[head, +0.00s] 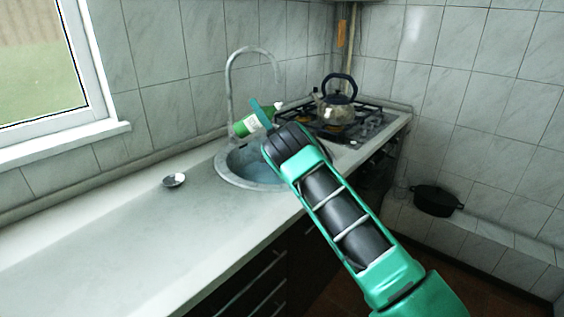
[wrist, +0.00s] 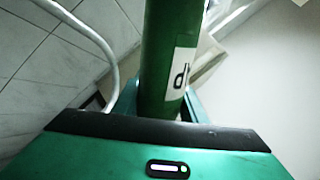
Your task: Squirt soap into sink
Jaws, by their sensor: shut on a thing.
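A green soap bottle (head: 241,129) with a white label is tilted well over in the air above the sink. Its white-tipped end points up and to the right. The round metal sink (head: 224,174) lies below it, set in the counter. My gripper (head: 262,115) is shut on the bottle; one teal finger shows across it and my wrist hides the rest. In the wrist view the bottle (wrist: 161,55) rises as a green cylinder between the fingers. No soap stream is visible. Part of the basin is hidden behind my arm.
A curved tap (head: 229,88) arches over the sink beside the bottle. A kettle (head: 337,105) stands on the gas stove (head: 372,118) to the right. A small metal dish (head: 174,181) sits on the mostly clear counter (head: 100,235). A black pot (head: 437,201) is at the right.

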